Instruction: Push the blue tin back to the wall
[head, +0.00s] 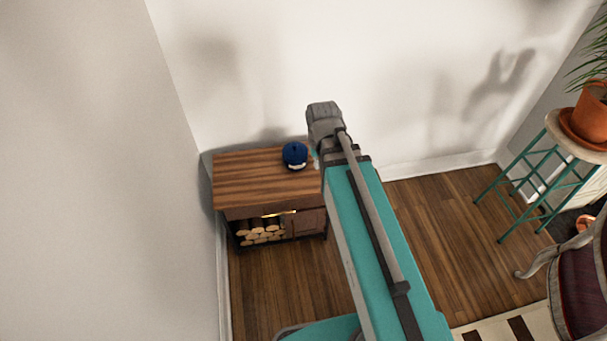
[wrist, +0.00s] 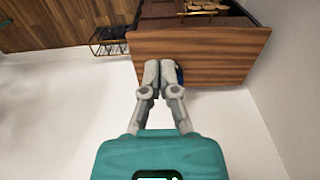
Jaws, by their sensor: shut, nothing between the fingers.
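The blue tin (head: 294,152) has a dark blue rounded top and a pale band low on its side. It stands on the wooden cabinet top (head: 255,180), toward its right end and close to the back edge. In the wrist view only a thin blue sliver of the tin (wrist: 180,74) shows, beside and behind my fingers. My gripper (wrist: 161,66) is shut and empty, with its fingertips over the cabinet top next to the tin. I cannot tell whether they touch it. In the head view my arm hides the fingers.
White walls meet behind and left of the cabinet. Logs (head: 262,235) fill its open lower bay. At the right stand a green-legged stool (head: 540,172) with a potted plant (head: 592,112) and a chair (head: 583,280). The cabinet top left of the tin is clear.

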